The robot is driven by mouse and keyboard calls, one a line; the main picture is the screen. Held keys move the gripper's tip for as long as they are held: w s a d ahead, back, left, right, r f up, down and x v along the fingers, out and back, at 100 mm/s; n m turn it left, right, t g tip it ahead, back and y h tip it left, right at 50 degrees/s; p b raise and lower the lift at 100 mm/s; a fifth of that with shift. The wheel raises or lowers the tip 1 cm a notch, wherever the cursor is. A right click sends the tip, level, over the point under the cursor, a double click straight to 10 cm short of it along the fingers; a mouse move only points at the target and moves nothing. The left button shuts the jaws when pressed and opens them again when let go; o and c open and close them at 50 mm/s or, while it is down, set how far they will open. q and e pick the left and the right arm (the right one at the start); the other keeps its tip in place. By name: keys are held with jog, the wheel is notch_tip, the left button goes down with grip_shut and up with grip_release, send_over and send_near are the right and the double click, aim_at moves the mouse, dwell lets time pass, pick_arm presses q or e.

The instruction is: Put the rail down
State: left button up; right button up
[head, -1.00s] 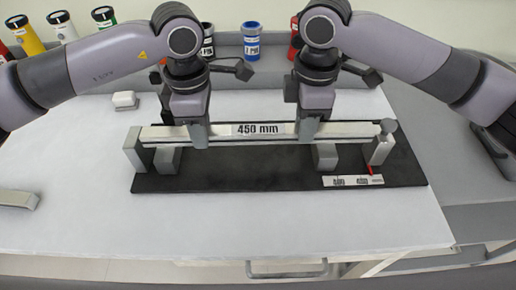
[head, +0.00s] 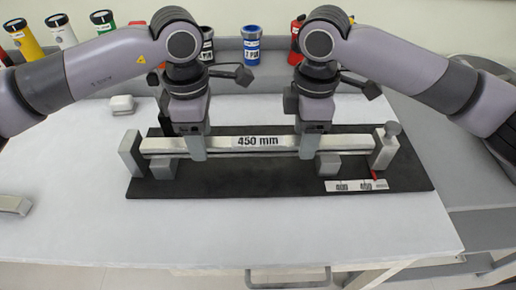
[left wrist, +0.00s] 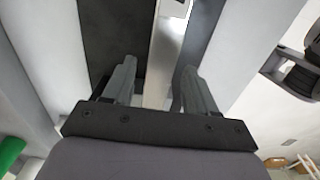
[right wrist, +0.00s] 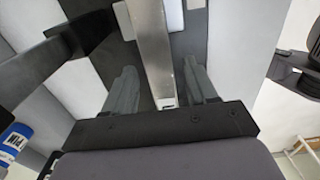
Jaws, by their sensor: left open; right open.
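The rail (head: 223,144) is a long pale bar labelled "450 mm". It lies level on the black rig base (head: 250,182), between a grey end block (head: 131,154) at the left and a post with a knob (head: 385,148) at the right. Two grey support blocks stand under it, one at the left (head: 163,169) and one at the right (head: 325,167). My left gripper (head: 196,152) is open around the left part of the rail. My right gripper (head: 308,150) is open around its right part. Both wrist views show the rail (left wrist: 162,60) (right wrist: 152,50) between spread fingers with gaps.
A small scale strip (head: 356,185) and a red pointer (head: 376,175) sit at the base's right front. A white block (head: 122,104) lies behind left, a grey piece (head: 14,204) at far left. Several coloured containers, including a blue one (head: 251,42), stand behind. The front tabletop is clear.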

jog(key=shift+r, duration=0.1)
pick_arm(q)
notch_tip(320, 180, up, 11)
pick_arm(e)
notch_tip(320, 180, up, 12)
dwell(0.5)
pick_arm(q)
jog(key=shift+s+f, duration=0.1)
jog(key=shift+f, duration=0.05)
pick_arm(e)
jog(key=shift+s, duration=0.1)
